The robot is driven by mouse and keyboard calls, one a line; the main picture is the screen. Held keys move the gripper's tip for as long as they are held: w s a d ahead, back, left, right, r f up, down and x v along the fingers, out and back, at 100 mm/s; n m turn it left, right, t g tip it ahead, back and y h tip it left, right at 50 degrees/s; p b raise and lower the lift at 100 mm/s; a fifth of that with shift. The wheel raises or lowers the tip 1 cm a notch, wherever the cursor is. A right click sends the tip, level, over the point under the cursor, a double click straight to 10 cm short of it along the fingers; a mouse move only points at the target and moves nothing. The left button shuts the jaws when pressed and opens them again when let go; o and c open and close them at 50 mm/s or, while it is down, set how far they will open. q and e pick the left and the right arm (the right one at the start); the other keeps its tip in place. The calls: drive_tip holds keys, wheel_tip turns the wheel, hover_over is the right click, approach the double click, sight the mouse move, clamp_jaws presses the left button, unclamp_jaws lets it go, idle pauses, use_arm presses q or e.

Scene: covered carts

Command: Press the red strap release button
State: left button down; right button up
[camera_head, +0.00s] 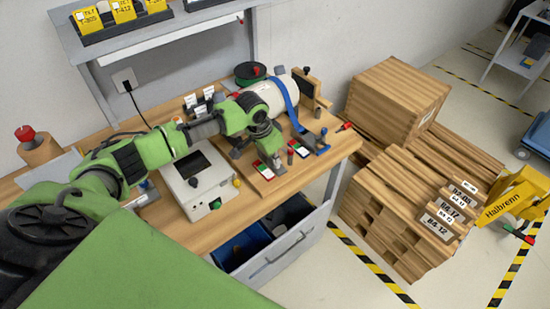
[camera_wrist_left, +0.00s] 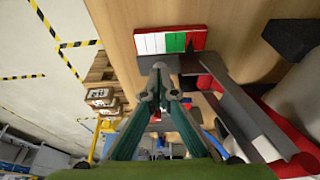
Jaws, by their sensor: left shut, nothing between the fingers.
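A white cylinder (camera_head: 272,95) lies on the wooden workbench with a blue strap (camera_head: 287,98) around it. The strap runs down to a blue buckle (camera_head: 308,142) near the bench's right front edge. A small red spot (camera_head: 323,131) shows at the buckle; I cannot tell for sure that it is the release button. My left gripper (camera_head: 268,150) points down over the board, left of the buckle and apart from it. In the left wrist view its fingertips (camera_wrist_left: 160,70) are together and empty, beside a red, white and green block (camera_wrist_left: 170,41). My right gripper is not in view.
Two small red, white and green blocks, one of them here (camera_head: 264,170), lie near the gripper. A white box with a dark screen (camera_head: 204,187) stands to the left. A red-ended tool (camera_head: 345,126) lies at the bench edge. Wooden crates (camera_head: 400,95) stand right of the bench.

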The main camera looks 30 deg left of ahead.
use_arm(q)
drive_tip(key=shift+s+f, duration=0.1)
drive_tip(key=shift+f, duration=0.6)
drive_tip(key=shift+s, duration=0.25)
drive_tip(key=shift+d+f, duration=0.1)
drive_tip(key=shift+f, duration=0.05)
drive_tip(key=r+p, duration=0.5)
drive_tip(key=shift+w+r, duration=0.15)
drive_tip(key=shift+w, duration=0.15)
drive_tip(key=shift+s+a+r+b, duration=0.25)
drive_tip(key=shift+r+b, duration=0.2)
drive_tip(key=shift+b, duration=0.15)
drive_tip(key=d+b+v, duration=0.1)
drive_tip(key=b+v, duration=0.1)
drive_tip(key=v, duration=0.6)
drive_tip(key=shift+a+r, duration=0.35)
drive_tip(key=shift+a, duration=0.1)
